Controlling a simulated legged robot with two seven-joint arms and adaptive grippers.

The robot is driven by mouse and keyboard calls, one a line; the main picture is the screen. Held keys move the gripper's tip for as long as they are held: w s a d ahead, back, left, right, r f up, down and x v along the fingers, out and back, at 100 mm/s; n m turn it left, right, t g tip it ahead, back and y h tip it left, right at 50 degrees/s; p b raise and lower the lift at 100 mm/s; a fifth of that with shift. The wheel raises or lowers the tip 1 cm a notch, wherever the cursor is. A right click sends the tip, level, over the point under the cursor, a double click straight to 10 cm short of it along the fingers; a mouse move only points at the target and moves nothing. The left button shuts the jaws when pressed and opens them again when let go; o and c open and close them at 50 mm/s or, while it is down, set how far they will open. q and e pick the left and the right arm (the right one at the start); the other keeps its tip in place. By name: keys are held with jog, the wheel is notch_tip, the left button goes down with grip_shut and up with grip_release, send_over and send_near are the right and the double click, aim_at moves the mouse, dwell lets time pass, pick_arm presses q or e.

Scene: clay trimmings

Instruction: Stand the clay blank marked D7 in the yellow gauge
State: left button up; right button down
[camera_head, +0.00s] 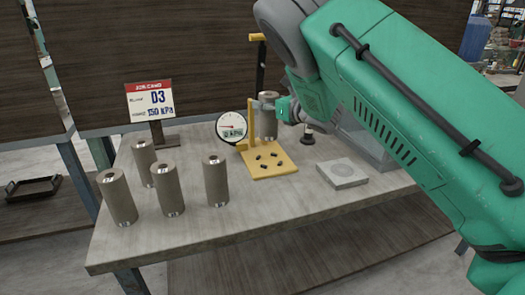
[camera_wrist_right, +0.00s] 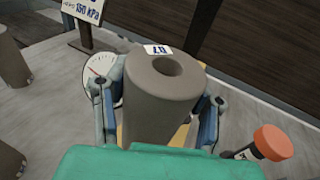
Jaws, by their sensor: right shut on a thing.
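My right gripper (camera_wrist_right: 160,108) is shut on a grey-brown clay blank (camera_wrist_right: 165,85) with a hole in its top. A small white tag on its rim appears to read D7, upside down in the wrist view. In the head view this blank (camera_head: 268,118) is upright at the yellow gauge (camera_head: 262,172), by its post and above the rear of its base in the picture. I cannot tell whether it touches the base. My left gripper is not in view.
Several similar blanks, including one at the front left (camera_head: 118,198), stand on the table (camera_head: 215,238). A grey square block (camera_head: 342,173) lies right of the gauge. An orange-capped item (camera_wrist_right: 272,143) shows right of my gripper.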

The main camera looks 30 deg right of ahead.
aim_at(268, 130)
notch_tip(268, 130, down, 4)
jog(key=shift+s+d+f, duration=0.15)
jog(key=shift+f, duration=0.05)
jog(key=shift+d+f, duration=0.1)
jog(key=shift+f, duration=0.5)
notch_tip(268, 130, down, 3)
jog(key=shift+f, duration=0.2)
jog(key=c, duration=0.7)
grip_release()
jog(key=shift+s, duration=0.15)
jog(key=s, duration=0.3)
jog(key=s+d+r, duration=0.1)
jog(key=s, duration=0.7)
jog(key=shift+s+d+r, duration=0.2)
jog(key=shift+s+d, duration=0.05)
jog(key=shift+d, duration=0.05)
